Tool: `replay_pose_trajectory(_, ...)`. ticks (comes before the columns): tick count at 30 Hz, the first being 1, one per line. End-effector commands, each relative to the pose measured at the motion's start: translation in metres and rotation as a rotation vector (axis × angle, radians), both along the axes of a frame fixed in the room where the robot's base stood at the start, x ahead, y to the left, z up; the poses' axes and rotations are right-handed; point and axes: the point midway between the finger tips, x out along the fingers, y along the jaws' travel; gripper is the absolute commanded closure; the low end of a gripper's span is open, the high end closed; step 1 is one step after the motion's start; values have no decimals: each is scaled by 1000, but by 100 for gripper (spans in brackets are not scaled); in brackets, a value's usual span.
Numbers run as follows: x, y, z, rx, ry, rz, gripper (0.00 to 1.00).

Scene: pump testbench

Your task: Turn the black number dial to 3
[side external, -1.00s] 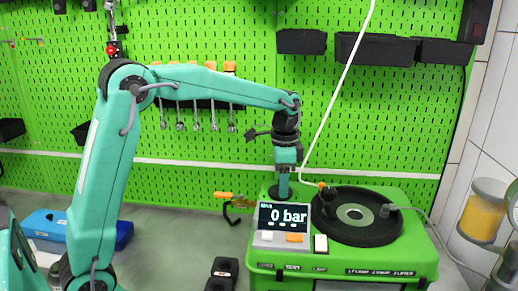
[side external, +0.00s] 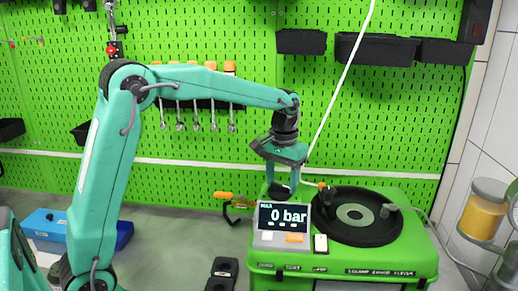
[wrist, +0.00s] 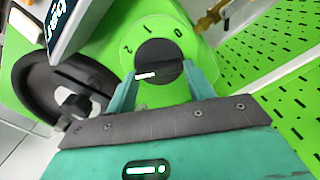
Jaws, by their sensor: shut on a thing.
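The black number dial (wrist: 160,62) sits on a round green face with the numbers 0, 1 and 2 visible around it. Its white mark (wrist: 147,75) points to the lower left, past the 2, toward my left finger. No 3 is visible. In the side view the dial (side external: 279,190) stands behind the display on the green testbench (side external: 262,247). My gripper (wrist: 159,76) is shut on the dial, one finger on each side. In the side view my gripper (side external: 282,183) reaches down onto it.
The display (side external: 284,216) in front of the dial reads 0 bar. A black round turntable-like part (side external: 368,232) lies to its right on the bench. A white hose (side external: 345,75) runs down behind my gripper. A green pegboard (side external: 400,110) stands behind.

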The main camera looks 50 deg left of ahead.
Motion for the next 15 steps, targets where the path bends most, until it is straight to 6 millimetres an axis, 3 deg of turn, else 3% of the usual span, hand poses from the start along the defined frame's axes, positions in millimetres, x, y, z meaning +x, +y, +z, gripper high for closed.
replay_pose_trajectory(15, 0, 1, 2, 0, -3, 265, 70)
